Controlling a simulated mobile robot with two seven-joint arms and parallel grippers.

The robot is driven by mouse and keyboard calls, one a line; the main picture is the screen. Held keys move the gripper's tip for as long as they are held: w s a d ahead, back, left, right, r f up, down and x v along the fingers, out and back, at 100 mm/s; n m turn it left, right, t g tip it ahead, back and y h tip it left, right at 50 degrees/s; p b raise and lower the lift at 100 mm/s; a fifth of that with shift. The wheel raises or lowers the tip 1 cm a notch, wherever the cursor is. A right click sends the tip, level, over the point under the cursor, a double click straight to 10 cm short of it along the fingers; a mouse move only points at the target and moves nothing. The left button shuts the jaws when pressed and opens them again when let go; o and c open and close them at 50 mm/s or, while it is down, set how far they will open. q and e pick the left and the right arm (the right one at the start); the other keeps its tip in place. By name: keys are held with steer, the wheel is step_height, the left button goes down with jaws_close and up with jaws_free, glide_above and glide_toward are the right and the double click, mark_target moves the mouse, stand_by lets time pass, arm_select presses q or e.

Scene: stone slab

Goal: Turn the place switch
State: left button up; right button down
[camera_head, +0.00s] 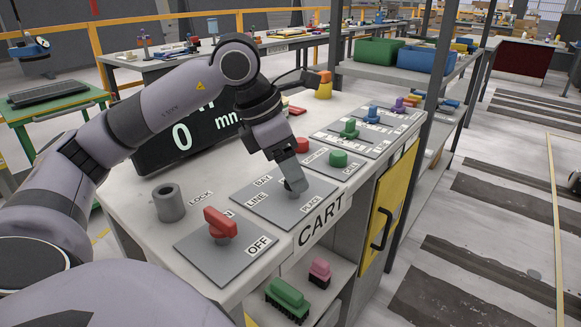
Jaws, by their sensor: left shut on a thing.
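The place switch is a grey knob (299,187) on a flat grey plate (258,207) with labels BAY, LINE and PLACE, on the top of the cart-like bench (215,182). My left gripper (293,181) reaches down onto the knob from above and is shut on it. The gripper hides most of the knob, so I cannot tell which label it points to. My right gripper is not in view.
A red switch (220,224) on an ON/OFF plate and a grey cylinder (169,203) stand left of the gripper. Red (301,146) and green (338,159) buttons stand close behind on the right. A black display (185,138) stands behind my arm.

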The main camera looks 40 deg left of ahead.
arm_select(q)
steer(key=shift+m+h, duration=0.3)
steer(key=shift+m, duration=0.5)
steer(key=o, duration=1.1)
steer(key=shift+c, duration=0.2)
steer(key=p+v, duration=0.1)
steer(key=v, duration=0.6)
steer(key=shift+p, duration=0.35)
steer(key=shift+w+r, duration=0.1)
steer(key=shift+r, duration=0.05)
